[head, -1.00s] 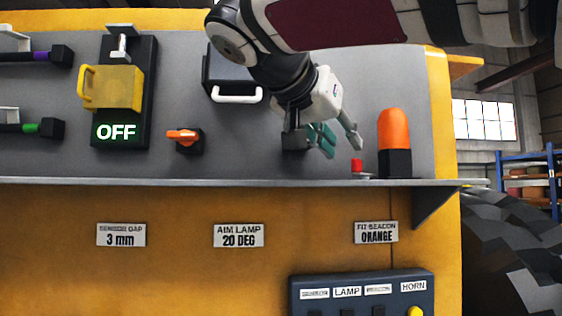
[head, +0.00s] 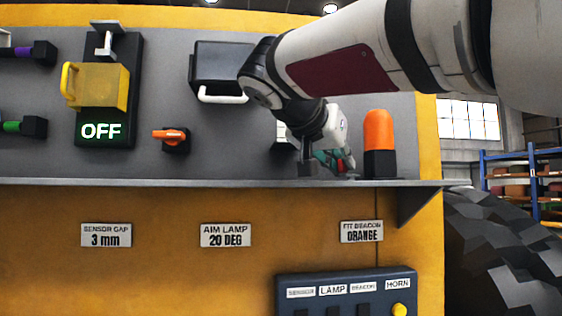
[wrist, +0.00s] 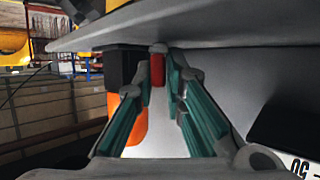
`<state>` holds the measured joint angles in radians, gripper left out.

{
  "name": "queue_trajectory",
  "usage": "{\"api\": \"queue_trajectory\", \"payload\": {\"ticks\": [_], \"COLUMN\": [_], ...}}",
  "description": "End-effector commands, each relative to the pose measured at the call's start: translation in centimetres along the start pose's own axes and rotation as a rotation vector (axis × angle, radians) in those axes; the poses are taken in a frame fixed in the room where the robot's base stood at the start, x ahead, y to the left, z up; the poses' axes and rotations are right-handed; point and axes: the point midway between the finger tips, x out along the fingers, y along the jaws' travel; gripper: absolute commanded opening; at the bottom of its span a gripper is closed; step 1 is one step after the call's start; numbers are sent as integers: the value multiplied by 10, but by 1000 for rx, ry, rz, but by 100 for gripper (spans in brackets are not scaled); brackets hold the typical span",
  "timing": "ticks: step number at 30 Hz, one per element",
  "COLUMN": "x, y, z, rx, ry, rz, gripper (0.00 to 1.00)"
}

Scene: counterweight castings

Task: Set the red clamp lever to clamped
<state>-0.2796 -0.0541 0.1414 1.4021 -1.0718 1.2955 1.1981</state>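The red clamp lever (wrist: 157,65) shows in the wrist view as a small upright red piece at the far end of the gap between my fingers. In the head view it is mostly hidden by my gripper (head: 336,160), with only a bit of red showing at the fingers. My gripper has teal-padded fingers, which also show in the wrist view (wrist: 160,80). They stand apart, one on each side of the lever, and I cannot see clear contact. The orange beacon (head: 380,132) stands upright on its black base, just right of my gripper.
A grey shelf (head: 230,183) runs below my gripper. A dark box with a white handle (head: 222,98), an orange knob (head: 170,137) and a yellow-handled switch showing OFF (head: 100,88) are on the panel to the left. A button box (head: 345,292) is below.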

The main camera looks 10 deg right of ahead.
Motion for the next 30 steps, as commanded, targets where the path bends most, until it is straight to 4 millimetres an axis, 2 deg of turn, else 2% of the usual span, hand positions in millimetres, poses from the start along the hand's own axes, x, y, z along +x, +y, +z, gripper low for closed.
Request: {"api": "queue_trajectory", "payload": {"ticks": [7, 15, 25, 26, 27, 30], "x": [0, 1, 0, 0, 0, 0], "y": [-2, -8, -7, -7, -7, -7], "z": [0, 0, -1, -1, -1, 0], "rx": [5, 50, 55, 55, 55, 55], "ry": [0, 0, 1, 1, 1, 1], "rz": [17, 125, 135, 135, 135, 135], "gripper": [0, 0, 0, 18, 27, 30]}}
